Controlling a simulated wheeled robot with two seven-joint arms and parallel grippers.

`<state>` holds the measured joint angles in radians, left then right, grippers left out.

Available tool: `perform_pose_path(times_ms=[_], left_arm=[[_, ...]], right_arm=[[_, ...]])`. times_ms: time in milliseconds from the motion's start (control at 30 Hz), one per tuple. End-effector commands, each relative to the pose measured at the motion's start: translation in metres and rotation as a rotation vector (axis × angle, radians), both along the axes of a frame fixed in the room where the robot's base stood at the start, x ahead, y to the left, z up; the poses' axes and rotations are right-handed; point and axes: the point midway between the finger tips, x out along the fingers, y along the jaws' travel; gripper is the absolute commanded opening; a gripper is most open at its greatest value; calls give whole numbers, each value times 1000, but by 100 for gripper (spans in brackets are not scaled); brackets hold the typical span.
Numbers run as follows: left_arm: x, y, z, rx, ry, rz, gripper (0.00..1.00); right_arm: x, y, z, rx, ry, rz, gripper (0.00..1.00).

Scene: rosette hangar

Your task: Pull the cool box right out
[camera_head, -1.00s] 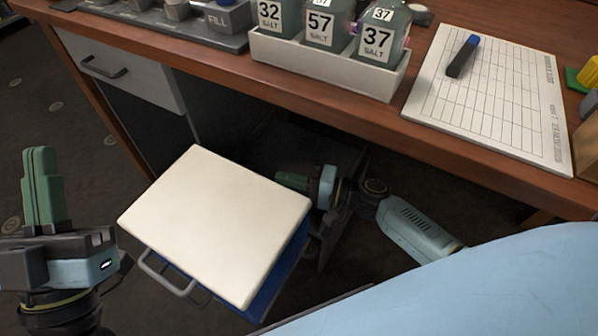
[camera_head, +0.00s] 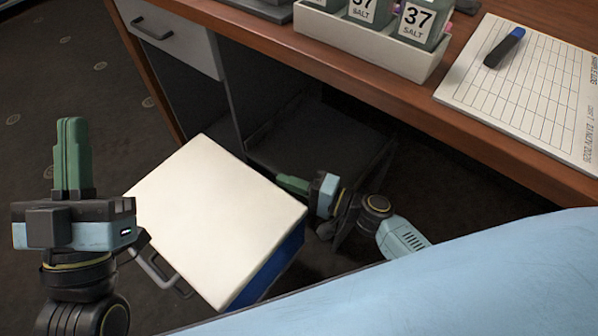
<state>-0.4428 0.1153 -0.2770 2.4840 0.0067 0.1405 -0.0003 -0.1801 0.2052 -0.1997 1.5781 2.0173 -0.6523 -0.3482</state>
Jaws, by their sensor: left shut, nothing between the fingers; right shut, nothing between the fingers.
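The cool box (camera_head: 215,215) has a white lid and blue sides. It sits low in front of the desk, clear of the dark opening under the desktop as far as I can see. Its grey handle (camera_head: 158,272) is on its near left side. My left gripper (camera_head: 71,150) is shut and empty, upright to the left of the box and apart from the lid. My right gripper (camera_head: 292,184) is shut and empty at the box's far right edge, with its fingertips close to the lid; I cannot tell whether they touch. The box's underside is hidden.
The wooden desk (camera_head: 440,113) runs across the back, with a white drawer (camera_head: 172,36) at left. On it stand a white rack (camera_head: 365,45) of numbered salt bottles and a gridded sheet (camera_head: 525,90) with a marker (camera_head: 505,47). Dark floor (camera_head: 60,85) is free at left.

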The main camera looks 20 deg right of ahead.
Motion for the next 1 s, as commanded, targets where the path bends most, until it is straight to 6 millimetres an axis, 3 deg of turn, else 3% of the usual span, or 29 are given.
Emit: perform_pose_path(times_ms=[467,867,1000], left_arm=[[0,0,1,0,-4,1,0],[9,-2,-9,43,145,-1,0],[15,-2,-23,71,231,5,0]], right_arm=[[-2,0,0,-1,-1,3,0],[-55,-57,1,-2,3,1,0],[-73,-76,1,-2,2,1,0]])
